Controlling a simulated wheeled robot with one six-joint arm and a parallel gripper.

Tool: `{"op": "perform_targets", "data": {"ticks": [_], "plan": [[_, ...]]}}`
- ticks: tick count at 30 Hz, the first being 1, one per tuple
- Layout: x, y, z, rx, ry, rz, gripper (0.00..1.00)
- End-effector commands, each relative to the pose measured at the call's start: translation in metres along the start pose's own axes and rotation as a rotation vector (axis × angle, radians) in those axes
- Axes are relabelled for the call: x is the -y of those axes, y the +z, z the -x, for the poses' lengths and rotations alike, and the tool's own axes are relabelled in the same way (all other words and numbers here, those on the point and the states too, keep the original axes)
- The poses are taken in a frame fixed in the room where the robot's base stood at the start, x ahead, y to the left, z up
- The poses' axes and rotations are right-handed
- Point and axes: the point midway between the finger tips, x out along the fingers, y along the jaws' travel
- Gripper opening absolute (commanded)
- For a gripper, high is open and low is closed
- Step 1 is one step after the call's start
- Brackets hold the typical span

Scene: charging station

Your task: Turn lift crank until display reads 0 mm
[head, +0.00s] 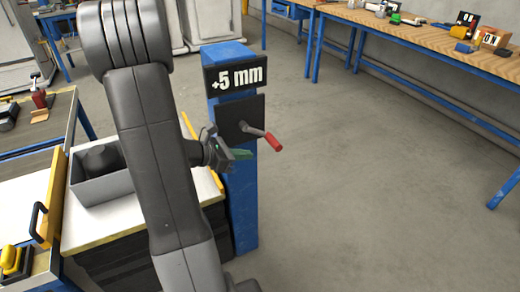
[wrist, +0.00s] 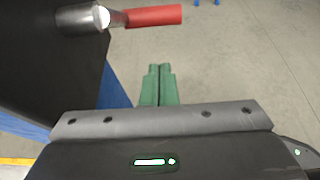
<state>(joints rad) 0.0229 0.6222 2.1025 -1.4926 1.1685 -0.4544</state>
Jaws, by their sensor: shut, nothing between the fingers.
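The display (head: 236,77) on top of the blue post (head: 244,200) reads +5 mm. Below it, the lift crank (head: 256,132) sticks out from a dark plate (head: 228,116), with its red handle (head: 273,142) pointing to the lower right. In the wrist view the crank's red handle (wrist: 154,16) lies at the top, with its metal hub at the upper left. My gripper (head: 248,154) is just left of and below the handle, apart from it. Its green fingers (wrist: 159,72) are shut together with nothing between them.
A grey box (head: 100,190) with a dark round object stands on the table at the left, close to my arm. A wooden workbench (head: 430,38) with several items stands at the back right. The floor right of the post is clear.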

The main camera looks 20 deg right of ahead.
Motion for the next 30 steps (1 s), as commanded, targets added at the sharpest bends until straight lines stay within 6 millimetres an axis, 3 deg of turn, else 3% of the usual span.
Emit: {"op": "perform_targets", "data": {"ticks": [4,12,30], "plan": [[0.001,-0.001,-0.024,-0.001,-0.004,-0.001,0.00],[0.000,0.023,-0.044,0.000,-0.001,-0.004,0.00],[0.000,0.028,-0.051,0.011,0.001,-0.001,0.00]]}}
